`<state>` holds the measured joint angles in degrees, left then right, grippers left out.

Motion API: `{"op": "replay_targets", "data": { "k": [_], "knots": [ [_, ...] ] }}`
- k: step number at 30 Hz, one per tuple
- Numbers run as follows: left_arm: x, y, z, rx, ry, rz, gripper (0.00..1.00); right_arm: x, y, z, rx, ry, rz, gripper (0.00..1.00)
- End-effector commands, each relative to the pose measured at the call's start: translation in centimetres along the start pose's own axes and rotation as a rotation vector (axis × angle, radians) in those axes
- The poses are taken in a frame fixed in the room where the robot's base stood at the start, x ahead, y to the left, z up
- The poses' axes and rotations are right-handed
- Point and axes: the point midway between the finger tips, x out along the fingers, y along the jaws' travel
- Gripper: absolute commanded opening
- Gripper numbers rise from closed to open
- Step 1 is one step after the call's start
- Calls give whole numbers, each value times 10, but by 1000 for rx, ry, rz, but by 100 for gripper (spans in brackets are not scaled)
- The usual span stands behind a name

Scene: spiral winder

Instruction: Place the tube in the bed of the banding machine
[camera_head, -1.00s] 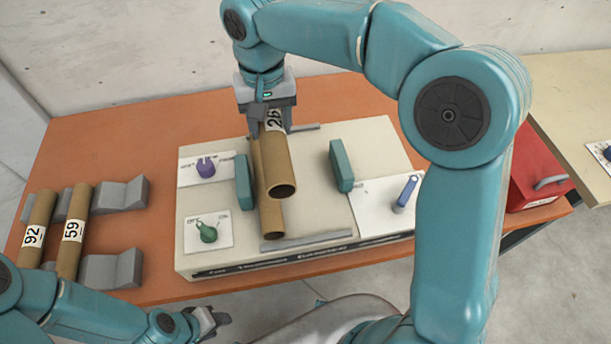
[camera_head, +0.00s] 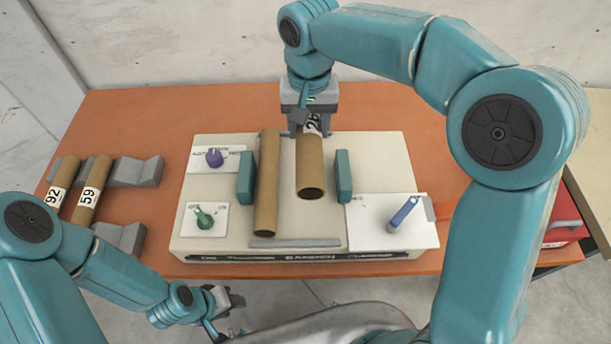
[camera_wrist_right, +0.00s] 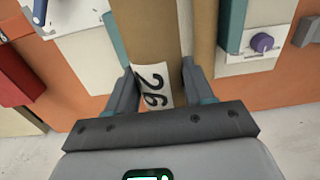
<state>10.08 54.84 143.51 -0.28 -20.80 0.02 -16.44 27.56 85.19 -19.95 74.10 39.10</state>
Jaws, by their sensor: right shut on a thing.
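The banding machine (camera_head: 385,150) is a low beige box on the table, with a left teal block (camera_head: 246,178) and a right teal block (camera_head: 343,176) flanking its bed. My right gripper (camera_head: 312,128) is shut on a brown tube labelled 26 (camera_head: 310,170), near its far end. That tube is over the bed between the blocks; its height above the bed is unclear. The right wrist view shows the label between the fingers (camera_wrist_right: 155,90). A second brown tube (camera_head: 267,185) lies beside the left block. My left gripper (camera_head: 222,305) is low at front, its jaws unclear.
Tubes labelled 92 (camera_head: 60,185) and 59 (camera_head: 92,188) rest on grey cradles (camera_head: 138,171) at left. The machine carries a purple knob (camera_head: 214,157), a green knob (camera_head: 204,218) and a blue lever (camera_head: 403,213). A red box (camera_head: 563,235) stands at right.

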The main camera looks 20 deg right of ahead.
Motion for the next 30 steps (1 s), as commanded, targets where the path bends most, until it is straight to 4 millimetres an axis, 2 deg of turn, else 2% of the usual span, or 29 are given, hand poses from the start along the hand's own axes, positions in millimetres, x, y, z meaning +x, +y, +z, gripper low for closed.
{"op": "replay_targets", "data": {
  "k": [1,6,12,17,24,30],
  "knots": [
    [2,-1,0,0,0,0,43,17,0,1,1,-7,5,20],
    [1,0,0,0,0,0,43,68,0,1,0,-7,4,20],
    [-1,0,0,0,0,0,43,115,0,1,0,-4,2,20],
    [-2,1,0,0,0,0,43,130,1,0,2,-2,2,20],
    [-4,2,0,0,0,0,43,166,3,0,2,-4,2,20],
    [-4,2,0,0,0,0,43,172,3,0,2,0,0,20]
  ]
}}
